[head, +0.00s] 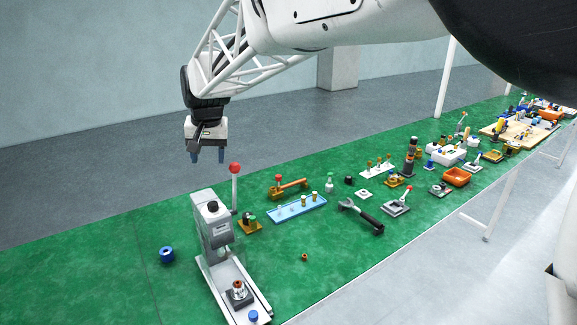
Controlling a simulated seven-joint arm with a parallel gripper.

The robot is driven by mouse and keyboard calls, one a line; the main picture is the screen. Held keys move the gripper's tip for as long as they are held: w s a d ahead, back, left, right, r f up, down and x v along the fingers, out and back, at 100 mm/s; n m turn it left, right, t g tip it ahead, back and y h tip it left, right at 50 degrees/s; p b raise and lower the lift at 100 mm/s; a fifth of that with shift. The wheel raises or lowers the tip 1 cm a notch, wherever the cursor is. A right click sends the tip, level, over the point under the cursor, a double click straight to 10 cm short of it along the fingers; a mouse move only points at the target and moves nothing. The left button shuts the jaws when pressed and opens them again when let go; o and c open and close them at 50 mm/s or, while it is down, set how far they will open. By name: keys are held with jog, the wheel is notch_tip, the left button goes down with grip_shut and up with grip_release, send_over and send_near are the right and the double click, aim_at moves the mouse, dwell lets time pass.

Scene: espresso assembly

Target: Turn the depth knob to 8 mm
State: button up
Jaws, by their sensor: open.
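A grey and white press (215,226) with a red-balled lever (235,168) stands upright on the green table. A small blue knob (253,316) sits at the front end of its base, near the bottom edge of the head view. It may be the depth knob; its markings are too small to read. A dark holder with a copper-coloured part (238,290) sits on the press base. My gripper (208,157) points down with its two blue fingertips apart and nothing between them. It is in the air above and behind the press, well apart from the knob.
A blue ring (166,254) lies left of the press. To the right are an orange-handled tool (288,188), a light blue tray (297,208) and a black-handled wrench (361,216). A small copper-coloured part (305,257) lies alone. The table's left end is mostly clear.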

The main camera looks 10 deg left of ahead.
jog(key=n+g+h, duration=0.1)
jog(key=n+h, duration=0.1)
send_over(212, 203)
notch_tip(212, 203, down, 6)
jog(key=shift+r, duration=0.15)
jog(key=shift+f, duration=3.85)
jog(key=c, duration=0.9)
